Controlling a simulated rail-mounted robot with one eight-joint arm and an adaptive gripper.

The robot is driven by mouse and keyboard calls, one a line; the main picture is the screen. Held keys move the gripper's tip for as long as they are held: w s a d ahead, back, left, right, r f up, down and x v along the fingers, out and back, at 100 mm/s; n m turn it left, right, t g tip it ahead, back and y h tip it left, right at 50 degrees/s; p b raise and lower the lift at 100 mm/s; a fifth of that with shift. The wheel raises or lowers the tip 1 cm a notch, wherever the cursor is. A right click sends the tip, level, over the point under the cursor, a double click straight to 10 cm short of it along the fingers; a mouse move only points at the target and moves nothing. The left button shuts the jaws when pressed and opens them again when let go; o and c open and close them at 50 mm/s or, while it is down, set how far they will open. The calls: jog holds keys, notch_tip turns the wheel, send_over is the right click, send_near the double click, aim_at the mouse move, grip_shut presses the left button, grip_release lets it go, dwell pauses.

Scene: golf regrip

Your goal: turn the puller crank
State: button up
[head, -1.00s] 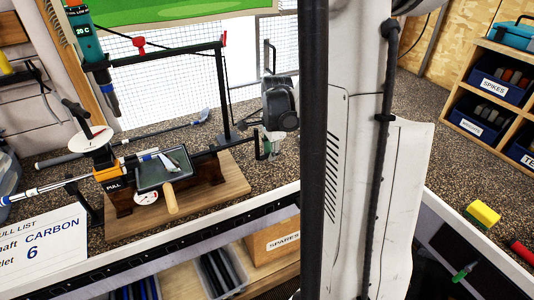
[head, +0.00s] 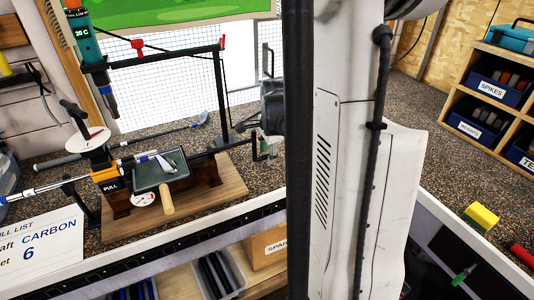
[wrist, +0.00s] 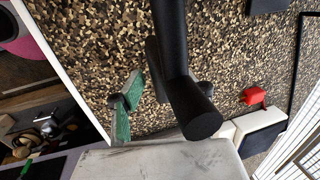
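The puller stands on a wooden base (head: 232,186) on the counter, with an orange block marked PULL (head: 108,177) at its left. Its long black bar (head: 210,154) runs right toward my gripper (head: 265,148). In the wrist view a thick black arm with a round-ended grip, apparently the puller crank (wrist: 190,105), fills the middle, very close. Green pads of my gripper (wrist: 160,98) show left of and behind it, with another dark finger part at its right. The crank hides part of the fingers, so whether they touch or hold it cannot be told.
A small tray (head: 160,170) with a club head sits on the puller. A black post (head: 220,90) rises near my wrist. Labelled bins (head: 490,82) fill the right shelf. Speckled counter behind the puller is partly clear.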

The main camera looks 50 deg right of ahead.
jog(key=v, duration=1.1)
jog(key=shift+s+r, duration=0.15)
jog(key=shift+r, duration=0.25)
